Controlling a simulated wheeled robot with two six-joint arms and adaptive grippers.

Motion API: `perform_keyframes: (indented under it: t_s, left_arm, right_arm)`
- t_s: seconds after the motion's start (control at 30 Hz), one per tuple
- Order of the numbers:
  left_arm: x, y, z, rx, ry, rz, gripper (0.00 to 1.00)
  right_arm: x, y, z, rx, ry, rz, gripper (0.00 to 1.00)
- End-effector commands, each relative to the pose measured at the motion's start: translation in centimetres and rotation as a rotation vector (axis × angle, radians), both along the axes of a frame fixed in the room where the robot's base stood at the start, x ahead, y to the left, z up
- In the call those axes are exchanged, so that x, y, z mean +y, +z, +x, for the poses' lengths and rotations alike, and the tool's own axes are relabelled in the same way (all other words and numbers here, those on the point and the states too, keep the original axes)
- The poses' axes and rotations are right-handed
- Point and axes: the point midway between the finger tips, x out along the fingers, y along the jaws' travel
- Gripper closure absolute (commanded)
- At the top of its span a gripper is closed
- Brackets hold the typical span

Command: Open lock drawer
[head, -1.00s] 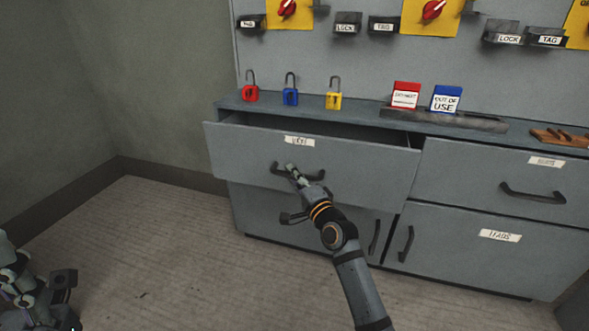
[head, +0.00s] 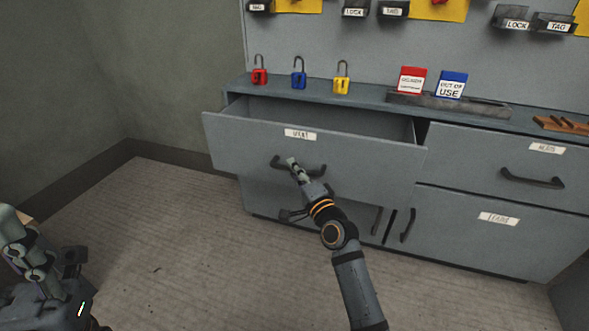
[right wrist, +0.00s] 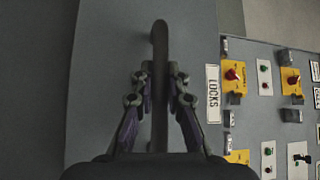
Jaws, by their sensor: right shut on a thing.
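The lock drawer (head: 240,142) is the upper left drawer of the grey cabinet. It is pulled partly out, and its inside shows as a dark gap behind the front panel. Its label reads "LOCKS" in the right wrist view (right wrist: 213,94). My right gripper (head: 293,164) is at the dark drawer handle (head: 314,171). In the right wrist view, the fingers close around the handle bar (right wrist: 160,60) from both sides. My left arm shows at the lower left of the head view, with what looks like its gripper (head: 75,258) away from the cabinet; its finger state is unclear.
Red (head: 260,76), blue (head: 299,78) and yellow (head: 342,82) padlocks stand on the cabinet top (head: 375,98). Red (head: 411,80) and blue (head: 452,85) tag blocks stand in a tray. A closed drawer (head: 470,160) is at the right. The floor (head: 190,240) before the cabinet is clear.

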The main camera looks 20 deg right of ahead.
Motion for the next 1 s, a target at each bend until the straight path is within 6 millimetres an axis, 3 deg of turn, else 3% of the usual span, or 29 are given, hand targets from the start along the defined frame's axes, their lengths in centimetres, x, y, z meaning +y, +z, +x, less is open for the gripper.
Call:
perform_keyframes:
  t_s: [0.03, 0.07, 0.1, 0.23, 0.57, 0.67, 1.0]
  left_arm:
    - [0.0, 0.0, 0.0, 0.001, 0.000, 0.000, 0.60]
    - [0.0, 0.0, 0.0, 0.001, 0.000, 0.000, 0.60]
    - [0.0, 0.0, 0.0, 0.001, 0.000, 0.000, 0.60]
    - [0.0, 0.0, 0.0, 0.001, 0.000, 0.000, 0.60]
    - [0.0, -0.1, 0.1, 0.005, 0.002, -0.003, 0.60]
    - [0.0, -0.1, 0.1, 0.004, 0.002, -0.002, 0.60]
    - [0.0, 0.0, 0.0, 0.001, 0.001, -0.001, 0.60]
  right_arm:
    - [0.0, -0.1, 0.0, 0.002, 0.000, 0.000, 1.00]
    - [0.0, -0.1, 0.0, 0.002, 0.000, 0.000, 0.84]
    - [0.0, -0.1, 0.0, 0.002, 0.000, 0.000, 0.78]
    - [0.0, -0.1, 0.0, 0.001, 0.000, 0.000, 0.63]
    - [-0.1, -0.1, -0.3, 0.001, 0.000, 0.000, 0.63]
    - [-0.4, -0.4, -1.7, 0.003, -0.001, -0.002, 0.63]
    - [-1.9, -1.4, -9.4, 0.004, 0.001, -0.003, 0.63]
